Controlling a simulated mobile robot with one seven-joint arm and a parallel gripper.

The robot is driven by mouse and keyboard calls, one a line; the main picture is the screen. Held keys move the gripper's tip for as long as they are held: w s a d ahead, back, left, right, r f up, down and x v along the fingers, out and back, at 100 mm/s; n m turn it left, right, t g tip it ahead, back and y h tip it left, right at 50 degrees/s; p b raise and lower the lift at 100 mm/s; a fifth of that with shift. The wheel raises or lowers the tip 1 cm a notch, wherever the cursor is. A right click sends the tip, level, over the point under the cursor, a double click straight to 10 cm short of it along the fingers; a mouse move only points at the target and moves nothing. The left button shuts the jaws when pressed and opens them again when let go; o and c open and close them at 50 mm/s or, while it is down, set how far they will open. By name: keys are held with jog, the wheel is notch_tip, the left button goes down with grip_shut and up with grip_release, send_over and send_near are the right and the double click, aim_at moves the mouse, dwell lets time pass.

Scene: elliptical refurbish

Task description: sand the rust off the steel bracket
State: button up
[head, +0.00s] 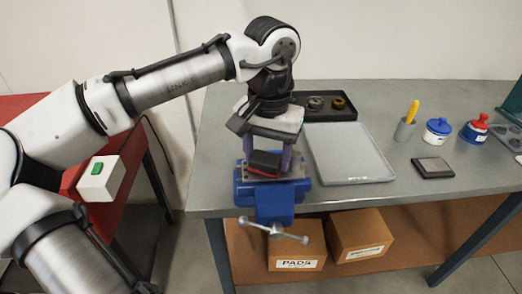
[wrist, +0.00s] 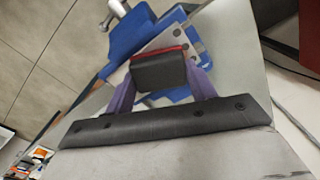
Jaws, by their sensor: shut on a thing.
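My gripper (head: 266,158), with purple fingers, is shut on a black sanding block (head: 264,161) with a red layer at its underside. In the wrist view, the block (wrist: 160,72) sits between the two fingers. The steel bracket (head: 298,173) is a flat grey plate held in the blue vise (head: 274,205) at the bench's front left. The block is right over the bracket and appears to rest on it. In the wrist view, the bracket (wrist: 177,40) shows holes beyond the block. The block and fingers hide part of the bracket, and I cannot make out rust.
A grey tray (head: 350,165) lies right of the vise, with a black tray (head: 348,115) of ring-shaped parts behind. Boxes (head: 297,262) sit below.

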aim_at(246, 168)
jog(key=shift+s+d+f, duration=0.1)
jog(key=shift+s+d, duration=0.1)
jog(key=shift+d, duration=1)
jog(key=shift+d+p, duration=0.6)
jog(key=shift+p, duration=0.05)
jog(key=shift+w+a+p, duration=0.1)
jog(key=shift+a+p, duration=0.45)
jog(key=shift+a, duration=0.55)
jog(key=shift+c, duration=0.3)
jog(key=shift+w+a+r+p, duration=0.1)
jog(key=shift+a+p, duration=0.25)
jog(key=shift+a, duration=1)
jog(key=shift+w+a+r+p, duration=0.1)
jog(key=shift+a+p, duration=0.25)
jog(key=shift+a, duration=1)
notch_tip(246, 168, up, 6)
jog(key=p, duration=0.5)
jog(key=shift+p, duration=0.3)
jog(key=shift+r, duration=0.1)
